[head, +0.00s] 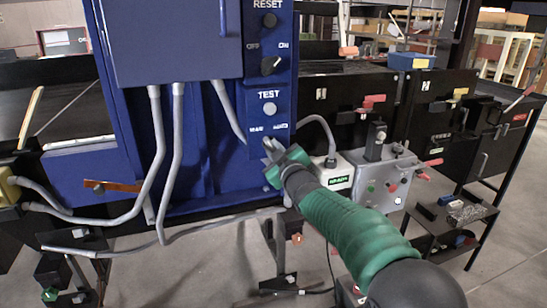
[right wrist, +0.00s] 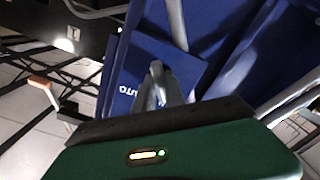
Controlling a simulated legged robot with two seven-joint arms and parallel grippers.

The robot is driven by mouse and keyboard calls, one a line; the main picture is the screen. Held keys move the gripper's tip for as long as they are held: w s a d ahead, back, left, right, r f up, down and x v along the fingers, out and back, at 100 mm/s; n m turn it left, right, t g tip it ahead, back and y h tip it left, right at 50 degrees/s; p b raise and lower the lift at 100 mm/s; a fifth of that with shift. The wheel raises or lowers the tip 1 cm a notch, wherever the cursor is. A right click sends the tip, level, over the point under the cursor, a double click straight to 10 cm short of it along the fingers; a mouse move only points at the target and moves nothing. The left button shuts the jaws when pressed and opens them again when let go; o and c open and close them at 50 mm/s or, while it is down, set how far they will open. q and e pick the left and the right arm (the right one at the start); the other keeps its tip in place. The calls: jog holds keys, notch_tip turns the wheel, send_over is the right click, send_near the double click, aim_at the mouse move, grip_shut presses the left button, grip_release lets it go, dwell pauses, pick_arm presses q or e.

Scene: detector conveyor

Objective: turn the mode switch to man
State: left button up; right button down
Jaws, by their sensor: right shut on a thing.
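The blue control panel (head: 284,108) carries the mode switch at its bottom, below the TEST button (head: 269,109). A white MAN label (head: 256,130) is at the left and an AUTO label (head: 280,127) at the right. My right gripper (head: 268,143) reaches up to this spot from the lower right, its fingers closed on the switch knob. The fingers hide the knob, so its direction cannot be read. In the right wrist view, the fingers (right wrist: 157,82) meet the blue panel face, beside part of the AUTO lettering (right wrist: 127,90). My left gripper is not in view.
Above are the OFF/ON knob (head: 270,65) and the RESET button (head: 269,20). Grey conduits (head: 158,150) run down at the left. A grey box with buttons and red levers (head: 385,180) stands close at the right, next to a white box with a green display (head: 337,180).

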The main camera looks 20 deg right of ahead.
jog(key=shift+f+n+b, duration=0.25)
jog(key=shift+n+b, duration=0.3)
jog(key=shift+n, duration=0.25)
jog(key=c, duration=1.4)
grip_release()
jog(key=shift+w+r, duration=0.1)
jog(key=shift+w, duration=0.05)
jog(key=shift+s+r, duration=0.1)
jog(key=shift+s, duration=0.2)
jog(key=s+b, duration=0.2)
jog(key=s, duration=1.4)
jog(key=shift+s+d, duration=0.15)
jog(key=shift+d, duration=0.1)
